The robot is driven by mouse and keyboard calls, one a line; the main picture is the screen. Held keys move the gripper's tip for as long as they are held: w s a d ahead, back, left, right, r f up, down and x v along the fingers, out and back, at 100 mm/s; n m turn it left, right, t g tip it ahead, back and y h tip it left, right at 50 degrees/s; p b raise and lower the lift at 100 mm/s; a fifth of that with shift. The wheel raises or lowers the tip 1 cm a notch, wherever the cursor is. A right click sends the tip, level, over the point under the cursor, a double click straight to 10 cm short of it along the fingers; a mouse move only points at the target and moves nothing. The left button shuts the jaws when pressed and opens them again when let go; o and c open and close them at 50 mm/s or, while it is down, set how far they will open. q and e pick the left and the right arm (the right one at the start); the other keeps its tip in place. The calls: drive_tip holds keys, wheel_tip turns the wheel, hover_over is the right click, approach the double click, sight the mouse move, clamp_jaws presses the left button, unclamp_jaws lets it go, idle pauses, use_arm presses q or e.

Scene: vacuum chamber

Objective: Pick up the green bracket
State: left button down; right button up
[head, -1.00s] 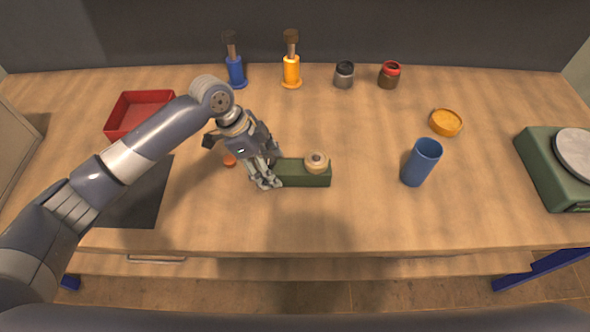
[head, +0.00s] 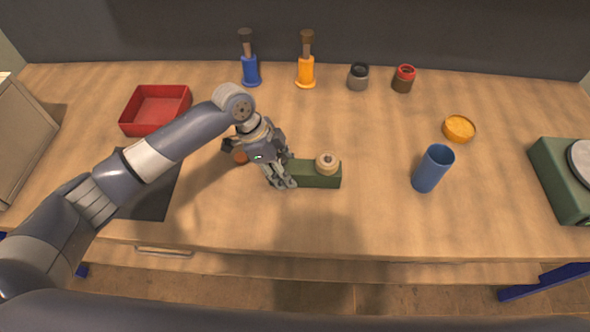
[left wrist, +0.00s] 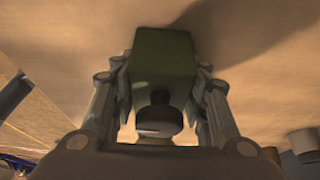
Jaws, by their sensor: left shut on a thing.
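The green bracket (head: 318,178) is a dark green block on the wooden table in the head view, with a round beige piece (head: 326,160) on top near its right end. My left gripper (head: 284,179) is at the bracket's left end, shut on it. In the left wrist view the green bracket (left wrist: 164,64) lies between the two fingers, with a dark round knob-like part (left wrist: 160,118) below it. I cannot tell any gap under the bracket. My right gripper is not in view.
A blue cup (head: 432,168) stands to the right, with a green scale (head: 562,185) beyond it. A red tray (head: 128,117) and a dark mat (head: 150,200) are at left. Several bottles and jars line the back. The table's front middle is clear.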

sight(282, 159)
use_arm(q)
drive_tip(key=shift+d+r, duration=0.1)
drive_tip(key=shift+r, duration=0.05)
drive_tip(key=shift+w+r, duration=0.1)
drive_tip(key=shift+r, duration=0.1)
wheel_tip(282, 159, up, 2)
drive_tip(key=shift+r+b, duration=0.2)
drive_tip(key=shift+b, duration=0.15)
drive_tip(key=shift+s+r, duration=0.2)
drive_tip(key=shift+r, duration=0.1)
drive_tip(key=s, duration=0.5)
drive_tip(key=s+d+r+b, duration=0.1)
drive_tip(key=s, duration=0.9)
drive_tip(key=shift+s+d+r+b, duration=0.2)
drive_tip(key=shift+s+d+b, duration=0.05)
drive_tip(key=shift+s+b, duration=0.05)
drive_tip(key=shift+w, duration=0.1)
